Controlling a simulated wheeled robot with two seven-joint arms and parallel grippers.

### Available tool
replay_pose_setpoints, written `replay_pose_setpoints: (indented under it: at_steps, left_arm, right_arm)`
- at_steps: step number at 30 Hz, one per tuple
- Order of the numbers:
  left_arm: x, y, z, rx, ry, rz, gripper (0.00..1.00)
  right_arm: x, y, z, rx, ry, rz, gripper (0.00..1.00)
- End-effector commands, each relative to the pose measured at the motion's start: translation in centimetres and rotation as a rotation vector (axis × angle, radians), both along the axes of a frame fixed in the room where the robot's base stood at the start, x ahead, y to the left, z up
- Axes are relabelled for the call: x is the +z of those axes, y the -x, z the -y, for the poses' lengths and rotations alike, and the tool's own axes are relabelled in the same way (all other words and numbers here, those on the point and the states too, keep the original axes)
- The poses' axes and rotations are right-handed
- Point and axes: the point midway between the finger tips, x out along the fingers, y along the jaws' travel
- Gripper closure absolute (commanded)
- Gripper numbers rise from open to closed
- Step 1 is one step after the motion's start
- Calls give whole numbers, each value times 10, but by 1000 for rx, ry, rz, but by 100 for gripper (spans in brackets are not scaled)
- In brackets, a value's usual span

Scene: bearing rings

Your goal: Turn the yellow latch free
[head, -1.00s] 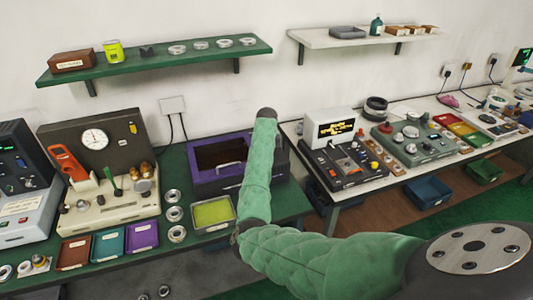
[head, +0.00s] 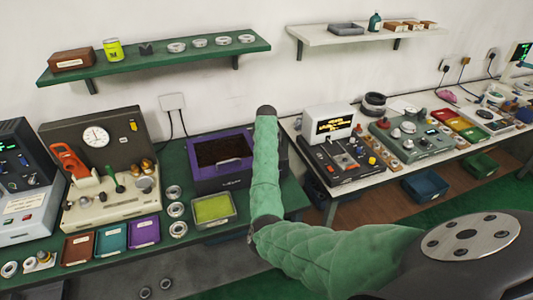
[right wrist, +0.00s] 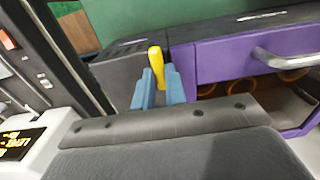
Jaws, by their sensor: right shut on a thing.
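The yellow latch (right wrist: 156,66) shows in the right wrist view as a small upright lever beside the dark grey panel next to the purple case. My right gripper (right wrist: 160,90) has its two blue fingers on either side of the latch's lower part and is shut on it. The purple case (head: 193,176) stands on the green bench, with a dark brown interior and a metal handle that also shows in the wrist view (right wrist: 285,60). In the head view my green right arm hides the latch and the right gripper. My left gripper is not in view.
A yellow-green tray (head: 213,208) and several metal rings (head: 176,209) lie left of my arm. A tester with a dial (head: 96,137) stands further left. The right bench carries a white display unit (head: 328,124). A green shelf (head: 160,60) hangs above.

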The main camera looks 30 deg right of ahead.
Motion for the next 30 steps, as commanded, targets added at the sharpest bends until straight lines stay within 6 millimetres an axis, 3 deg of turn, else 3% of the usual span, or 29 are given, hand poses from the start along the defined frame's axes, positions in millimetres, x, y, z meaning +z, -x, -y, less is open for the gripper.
replay_pose_setpoints:
  at_steps: [4, 5, 8, 20, 30]
  left_arm:
    - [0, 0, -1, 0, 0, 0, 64]
    - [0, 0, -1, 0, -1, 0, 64]
    - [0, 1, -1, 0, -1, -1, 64]
    - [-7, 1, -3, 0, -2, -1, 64]
    - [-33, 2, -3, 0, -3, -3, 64]
  right_arm:
    - [2, -1, 0, 0, 2, 4, 100]
    - [2, -1, 0, 0, 2, 4, 83]
    - [2, -1, 0, 0, 2, 4, 65]
    - [7, -1, 1, -1, 2, 4, 65]
    - [55, -1, 1, -1, 2, 5, 65]
